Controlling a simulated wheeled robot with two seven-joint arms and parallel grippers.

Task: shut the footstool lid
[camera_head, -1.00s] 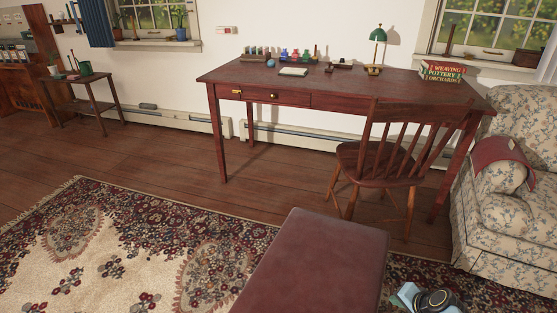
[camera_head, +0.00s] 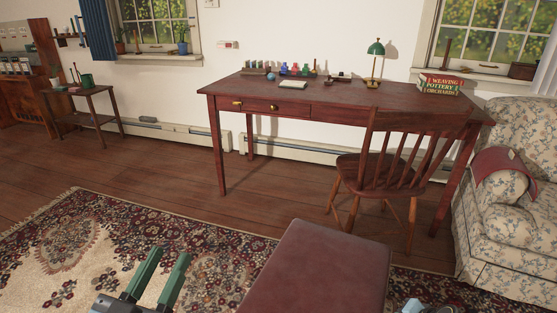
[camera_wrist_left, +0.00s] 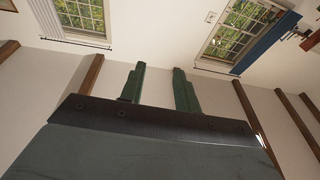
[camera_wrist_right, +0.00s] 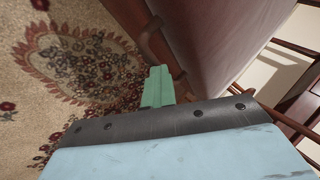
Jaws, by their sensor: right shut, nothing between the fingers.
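The footstool (camera_head: 318,270) is a dark maroon leather-covered box at the bottom middle of the head view. Its broad maroon face shows and its lower part is cut off, so I cannot tell how far the lid stands open. A maroon side also shows in the right wrist view (camera_wrist_right: 215,40). My left gripper (camera_head: 168,270) is open and empty, left of the footstool and above the rug. Its two green fingers stand apart in the left wrist view (camera_wrist_left: 160,85). My right gripper (camera_wrist_right: 157,85) is shut and empty, close beside the maroon surface; contact is unclear.
A patterned rug (camera_head: 120,235) lies under and left of the footstool. A wooden chair (camera_head: 375,170) and a red-brown desk (camera_head: 340,98) stand behind it. A floral armchair (camera_head: 505,225) is at the right. Wooden floor (camera_head: 130,170) is clear at the left.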

